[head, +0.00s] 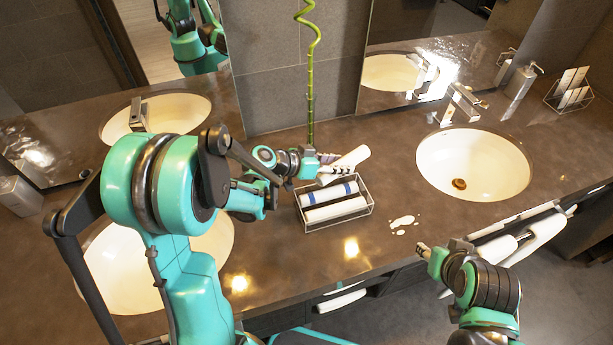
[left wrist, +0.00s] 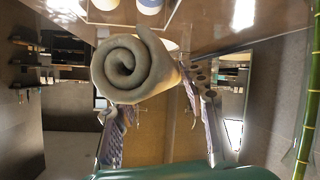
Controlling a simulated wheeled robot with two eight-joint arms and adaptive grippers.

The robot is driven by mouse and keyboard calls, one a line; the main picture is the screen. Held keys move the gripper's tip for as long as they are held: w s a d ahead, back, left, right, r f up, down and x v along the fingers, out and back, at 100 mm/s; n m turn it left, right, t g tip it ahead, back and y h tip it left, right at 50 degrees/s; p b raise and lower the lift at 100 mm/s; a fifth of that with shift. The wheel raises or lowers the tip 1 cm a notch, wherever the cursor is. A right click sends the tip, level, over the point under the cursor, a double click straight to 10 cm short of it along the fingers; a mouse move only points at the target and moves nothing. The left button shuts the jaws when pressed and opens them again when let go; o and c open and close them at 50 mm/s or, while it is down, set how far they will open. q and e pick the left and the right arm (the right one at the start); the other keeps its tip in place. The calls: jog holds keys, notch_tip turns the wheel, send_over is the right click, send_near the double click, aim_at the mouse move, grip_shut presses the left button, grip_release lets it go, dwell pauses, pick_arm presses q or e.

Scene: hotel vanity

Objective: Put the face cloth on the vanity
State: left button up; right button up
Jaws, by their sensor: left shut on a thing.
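My left gripper (head: 322,170) is shut on a rolled white face cloth (head: 351,158), held tilted just above the back of a wire basket (head: 372,207). In the left wrist view the cloth (left wrist: 128,66) shows its spiral end, with the gripper's fingers behind it. The basket stands on the brown vanity top (head: 300,262) and holds more white rolls (head: 335,209), at least one with a blue band. My right gripper (head: 432,270) is at the counter's front edge, apparently open and empty, its fingertips apart.
White spots (head: 402,224) lie on the counter right of the basket. A sink (head: 475,150) is at right, another at left under my arm. A green bamboo stalk (head: 310,85) rises behind the basket. Mirrors line the back.

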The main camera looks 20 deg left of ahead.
pick_arm(q)
jog(key=a+f+b, duration=0.1)
jog(key=a+f, duration=0.1)
jog(key=a, duration=0.1)
jog(key=w+a+f+b, duration=0.1)
jog(key=a+f, duration=0.1)
jog(key=a, duration=0.2)
jog(key=w+a+f+b, duration=0.1)
jog(key=a+f, duration=0.2)
jog(key=a, duration=0.1)
jog(key=shift+w, duration=0.25)
notch_tip(320, 180, down, 4)
jog(key=shift+r+b, duration=0.15)
jog(key=shift+b, duration=0.8)
jog(key=shift+r, duration=0.15)
jog(key=o, duration=0.7)
jog(key=shift+f, duration=0.2)
jog(key=o, duration=0.5)
jog(key=shift+c, duration=0.2)
